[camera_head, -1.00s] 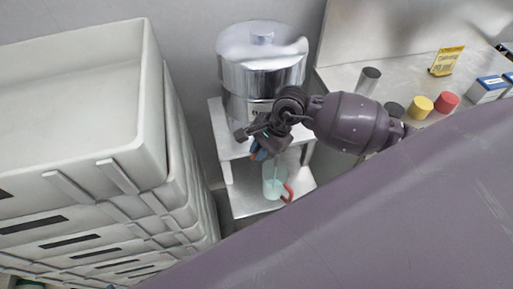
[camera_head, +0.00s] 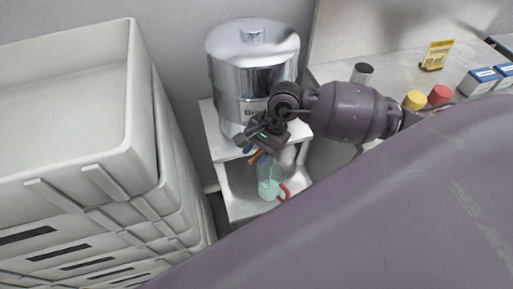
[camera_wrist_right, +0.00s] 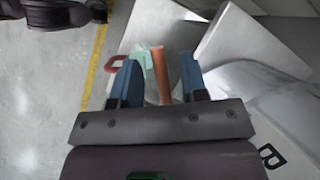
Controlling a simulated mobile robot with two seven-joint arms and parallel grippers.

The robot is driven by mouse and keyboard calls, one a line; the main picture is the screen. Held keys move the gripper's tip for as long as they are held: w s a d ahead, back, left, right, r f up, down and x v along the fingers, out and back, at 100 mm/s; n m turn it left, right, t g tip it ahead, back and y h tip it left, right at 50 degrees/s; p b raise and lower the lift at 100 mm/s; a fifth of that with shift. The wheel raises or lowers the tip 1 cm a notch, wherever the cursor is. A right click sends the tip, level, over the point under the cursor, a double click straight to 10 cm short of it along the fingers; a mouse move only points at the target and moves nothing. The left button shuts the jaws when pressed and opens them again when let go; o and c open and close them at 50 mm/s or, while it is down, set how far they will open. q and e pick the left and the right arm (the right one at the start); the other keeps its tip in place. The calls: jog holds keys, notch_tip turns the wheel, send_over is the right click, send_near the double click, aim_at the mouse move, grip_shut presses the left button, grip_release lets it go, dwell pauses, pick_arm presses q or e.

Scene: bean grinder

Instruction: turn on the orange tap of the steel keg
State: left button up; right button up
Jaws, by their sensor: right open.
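The steel keg (camera_head: 250,70) stands on the upper level of a pale stand. My right gripper (camera_head: 258,157) is in front of the keg's lower front, above the clear teal cup (camera_head: 268,187) with a red handle. In the right wrist view the two blue fingers of my right gripper (camera_wrist_right: 160,82) are apart. The orange tap (camera_wrist_right: 160,72) shows between them, with visible gaps on both sides. The cup (camera_wrist_right: 137,66) lies beyond it there. In the head view the gripper mostly hides the tap. My left gripper is not in view.
Stacked pale crates (camera_head: 70,110) stand close on the left. On the right, a steel counter (camera_head: 395,75) holds a grey cylinder (camera_head: 361,74), yellow and red jars, a yellow packet (camera_head: 437,55) and blue-white boxes. The stand's lower shelf (camera_head: 239,208) bears the cup.

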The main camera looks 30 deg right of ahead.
jog(key=v, duration=1)
jog(key=shift+d+r, duration=0.2)
jog(key=shift+r, duration=0.15)
